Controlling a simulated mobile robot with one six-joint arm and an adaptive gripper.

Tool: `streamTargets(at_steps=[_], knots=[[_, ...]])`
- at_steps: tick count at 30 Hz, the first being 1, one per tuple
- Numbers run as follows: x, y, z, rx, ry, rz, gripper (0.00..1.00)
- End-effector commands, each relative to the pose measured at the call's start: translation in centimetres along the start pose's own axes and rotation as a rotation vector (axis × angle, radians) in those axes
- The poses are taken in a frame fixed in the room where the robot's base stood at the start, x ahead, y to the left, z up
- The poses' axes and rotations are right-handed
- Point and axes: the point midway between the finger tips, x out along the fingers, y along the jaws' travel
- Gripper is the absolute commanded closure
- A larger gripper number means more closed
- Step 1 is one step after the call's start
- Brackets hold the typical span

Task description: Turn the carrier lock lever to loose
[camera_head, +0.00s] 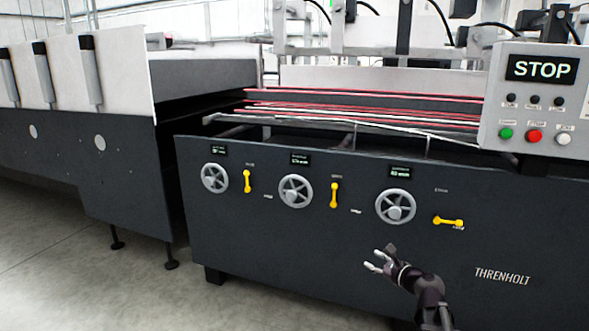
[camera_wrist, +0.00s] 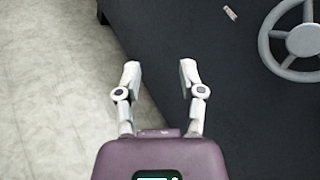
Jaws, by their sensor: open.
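Three yellow lock levers sit on the dark front panel, each to the right of a handwheel. The left lever (camera_head: 247,181) and the middle lever (camera_head: 334,195) stand upright. The right lever (camera_head: 448,221) lies level. Their small labels are too blurred to read, so I cannot tell which is the carrier lock. My gripper (camera_head: 374,261) is in front of the panel, below the right handwheel and left of and below the right lever. In the wrist view my gripper (camera_wrist: 158,78) is open and empty, apart from any lever. No lever shows there.
Grey handwheels (camera_head: 214,178), (camera_head: 295,191) and (camera_head: 395,206) stand out from the panel; one handwheel (camera_wrist: 304,40) shows at the wrist view's right. A control box (camera_head: 540,100) with a STOP screen and buttons is at upper right. Pale floor (camera_head: 90,240) is clear at left.

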Motion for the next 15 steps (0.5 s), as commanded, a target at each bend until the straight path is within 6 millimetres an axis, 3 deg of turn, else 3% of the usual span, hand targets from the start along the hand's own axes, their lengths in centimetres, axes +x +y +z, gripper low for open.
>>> streamTargets(at_steps=[6,15], knots=[[0.3,7.2,0.2,-0.449,0.101,0.282,0.49],[-2.2,15.0,-1.3,-1.014,0.161,0.72,0.49]])
